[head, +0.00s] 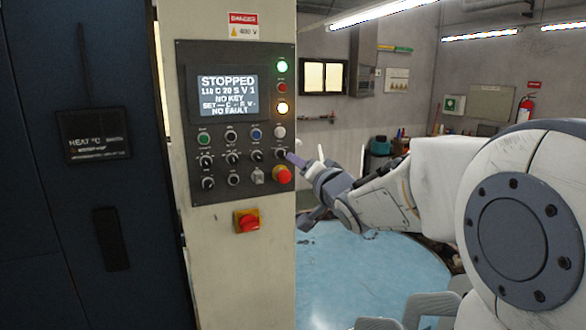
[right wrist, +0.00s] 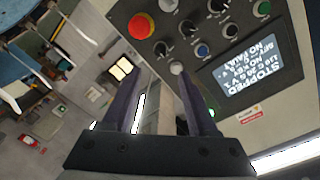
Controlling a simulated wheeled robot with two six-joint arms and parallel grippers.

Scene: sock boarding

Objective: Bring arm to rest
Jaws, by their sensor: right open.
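My right arm (head: 385,203) reaches in from the right in the head view. Its gripper (head: 305,158) is at the right edge of the control panel (head: 222,190), near a black knob (head: 281,154) and the red mushroom button (head: 283,175). In the right wrist view the two dark fingers (right wrist: 161,88) stand apart with nothing between them. The panel shows there tilted and upside down, with the red button (right wrist: 141,26) beyond the fingers. I cannot tell whether a fingertip touches the panel. My left gripper is not in view.
The panel screen (head: 228,90) reads STOPPED, NO KEY, NO FAULT. A red rotary switch on yellow (head: 247,221) sits below the panel. A dark cabinet (head: 60,220) fills the left. A light blue round surface (head: 365,280) lies below my right arm.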

